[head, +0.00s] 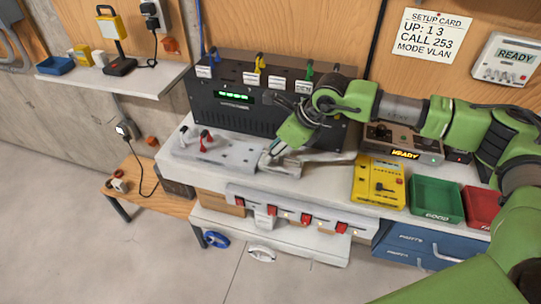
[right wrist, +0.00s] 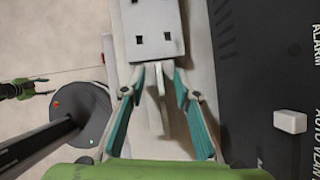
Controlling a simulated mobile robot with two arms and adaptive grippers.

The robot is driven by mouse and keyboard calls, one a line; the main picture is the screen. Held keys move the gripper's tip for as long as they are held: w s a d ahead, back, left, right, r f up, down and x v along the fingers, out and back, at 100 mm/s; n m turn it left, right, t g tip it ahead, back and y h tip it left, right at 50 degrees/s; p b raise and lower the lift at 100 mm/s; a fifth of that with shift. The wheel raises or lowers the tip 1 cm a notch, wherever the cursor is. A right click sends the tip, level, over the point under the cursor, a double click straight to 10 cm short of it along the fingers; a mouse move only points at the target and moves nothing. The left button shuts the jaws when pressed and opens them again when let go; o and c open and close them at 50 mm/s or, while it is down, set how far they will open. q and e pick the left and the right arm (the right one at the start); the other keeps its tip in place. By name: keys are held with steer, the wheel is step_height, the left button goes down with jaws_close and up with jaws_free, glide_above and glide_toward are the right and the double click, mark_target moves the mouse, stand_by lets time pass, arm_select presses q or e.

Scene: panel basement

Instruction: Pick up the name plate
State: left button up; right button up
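My right gripper (head: 271,153) reaches down over the light bench, in front of the black panel box. In the right wrist view its teal-padded fingers (right wrist: 161,80) stand apart. A thin pale upright piece (right wrist: 155,105) lies between them, with gaps visible on both sides. It may be the name plate, but I cannot read any lettering on it. Just beyond the fingertips is a pale plate with square holes (right wrist: 153,22). A green and black part at the left of the right wrist view (right wrist: 22,89) may be my left gripper; its finger state is unclear.
The black panel box (head: 235,109) with small white tags and coloured plugs stands behind. A yellow meter (head: 380,183), green bin (head: 436,199) and red bin (head: 482,205) stand right. The floor in front is mostly clear.

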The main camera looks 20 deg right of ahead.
jaws_close()
steer(key=shift+r, duration=0.2)
steer(key=shift+w+r, duration=0.1)
steer(key=shift+r, duration=0.15)
step_height(320, 180, up, 2)
steer(key=shift+r+b, duration=0.15)
steer(key=shift+b, duration=0.4)
steer(key=s+a+r+b, duration=0.2)
steer(key=s+r+b, duration=0.4)
steer(key=s+r, duration=0.4)
steer(key=s, duration=0.4)
